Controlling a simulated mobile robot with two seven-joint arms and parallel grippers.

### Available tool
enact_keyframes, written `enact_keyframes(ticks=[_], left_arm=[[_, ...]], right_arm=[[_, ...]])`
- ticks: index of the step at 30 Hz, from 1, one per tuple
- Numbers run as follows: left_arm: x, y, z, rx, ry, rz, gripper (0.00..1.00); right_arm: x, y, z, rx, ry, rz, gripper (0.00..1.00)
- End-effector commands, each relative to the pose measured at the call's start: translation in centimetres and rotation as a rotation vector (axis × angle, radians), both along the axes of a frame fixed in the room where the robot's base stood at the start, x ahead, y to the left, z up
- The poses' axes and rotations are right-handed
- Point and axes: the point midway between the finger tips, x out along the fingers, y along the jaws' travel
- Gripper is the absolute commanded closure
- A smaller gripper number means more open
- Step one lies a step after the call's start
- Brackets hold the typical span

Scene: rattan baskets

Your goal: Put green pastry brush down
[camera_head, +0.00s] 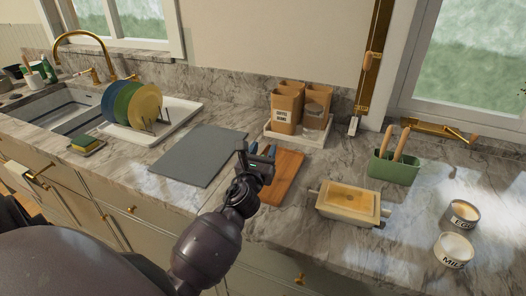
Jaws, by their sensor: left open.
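My left gripper (262,157) is open above the counter, between the grey mat and the wooden board. A small greenish patch shows at it. I cannot tell whether this is the green pastry brush or part of the gripper. A small blue thing shows just behind the gripper, mostly hidden. No green pastry brush can be made out clearly elsewhere. A wooden board (287,178) lies on the counter right beside the gripper. A grey mat (197,157) lies flat to its left. The marble counter (345,158) runs below all of these. My right gripper is not in view.
A green holder (391,169) with wooden handles stands right of a cream dish (345,206). Bowls marked EGG (461,216) and MILK (454,253) sit front right. Canisters (285,114) stand behind on a tray. A plate rack (150,128) and sink (62,110) are at left.

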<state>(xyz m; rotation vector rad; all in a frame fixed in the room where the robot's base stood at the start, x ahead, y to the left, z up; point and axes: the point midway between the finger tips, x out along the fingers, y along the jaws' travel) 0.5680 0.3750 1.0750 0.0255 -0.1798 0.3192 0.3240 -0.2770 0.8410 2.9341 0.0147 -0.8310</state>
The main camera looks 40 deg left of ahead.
Motion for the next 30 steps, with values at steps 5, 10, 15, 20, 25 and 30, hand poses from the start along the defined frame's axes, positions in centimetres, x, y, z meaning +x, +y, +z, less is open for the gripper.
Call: enact_keyframes(ticks=[5, 10, 15, 20, 25, 30], left_arm=[[-1.7, -0.6, -0.3, 0.0, 0.001, 0.0, 0.56], [-4.6, -1.5, -0.9, -0.001, 0.002, 0.0, 0.56], [-7.5, -2.5, -1.5, -0.001, 0.002, 0.001, 0.56], [-9.6, -3.2, -1.9, -0.001, 0.001, 0.0, 0.56], [-10.9, -3.6, -2.0, -0.001, 0.001, 0.001, 0.56], [-11.2, -3.7, -1.9, 0.0, -0.001, 0.001, 0.56]], right_arm=[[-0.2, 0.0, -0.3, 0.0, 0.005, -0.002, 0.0], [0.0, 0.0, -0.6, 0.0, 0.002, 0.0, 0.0], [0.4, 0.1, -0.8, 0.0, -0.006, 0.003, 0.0], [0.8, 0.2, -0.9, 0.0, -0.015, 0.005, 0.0], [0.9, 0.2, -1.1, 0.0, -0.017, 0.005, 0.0], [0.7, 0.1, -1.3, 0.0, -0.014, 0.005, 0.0]])
